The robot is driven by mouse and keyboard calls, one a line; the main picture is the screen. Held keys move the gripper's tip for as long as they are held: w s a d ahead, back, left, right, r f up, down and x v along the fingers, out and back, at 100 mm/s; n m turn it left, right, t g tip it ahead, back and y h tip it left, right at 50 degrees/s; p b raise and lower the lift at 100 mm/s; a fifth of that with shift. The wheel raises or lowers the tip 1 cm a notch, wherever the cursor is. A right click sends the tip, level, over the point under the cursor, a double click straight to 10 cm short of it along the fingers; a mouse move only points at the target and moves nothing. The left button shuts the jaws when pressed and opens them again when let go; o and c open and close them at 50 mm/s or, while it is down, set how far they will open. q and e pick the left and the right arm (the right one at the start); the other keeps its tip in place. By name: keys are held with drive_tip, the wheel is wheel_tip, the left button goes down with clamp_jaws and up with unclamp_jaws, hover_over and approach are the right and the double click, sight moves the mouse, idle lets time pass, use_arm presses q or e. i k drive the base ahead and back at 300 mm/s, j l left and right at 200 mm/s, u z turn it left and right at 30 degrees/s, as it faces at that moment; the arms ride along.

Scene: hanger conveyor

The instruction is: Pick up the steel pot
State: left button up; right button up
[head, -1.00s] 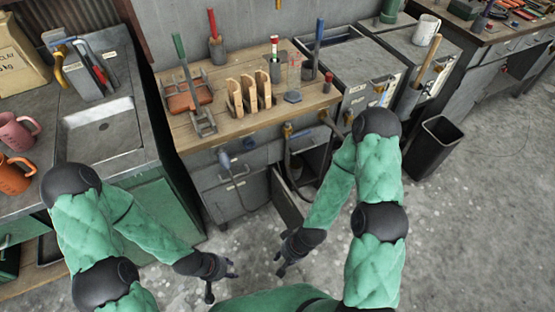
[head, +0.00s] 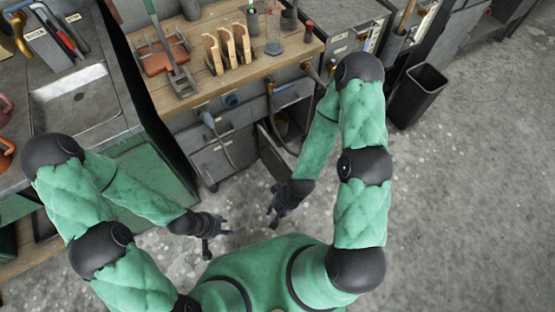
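I cannot make out a steel pot in the head view. My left gripper (head: 219,238) hangs over the floor at lower middle, its dark fingers spread apart with nothing between them. My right gripper (head: 271,210) hangs to its right, in front of the open lower cabinet, and its fingers also look apart and empty. Both grippers are clear of the counters.
A wooden workbench (head: 185,96) with wooden holders (head: 228,52) and a red-brown tool (head: 162,55) stands ahead. A sink (head: 75,102) is in the left counter. An open drawer (head: 273,158) juts out below the bench. A black bin (head: 418,95) stands right, beside free floor.

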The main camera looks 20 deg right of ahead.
sight(281, 119)
drive_tip(key=i+l+u, duration=0.1)
drive_tip(key=l+u, duration=0.35)
drive_tip(key=l, duration=0.5)
drive_tip(key=l+u, duration=0.45)
drive_tip(key=l, duration=0.45)
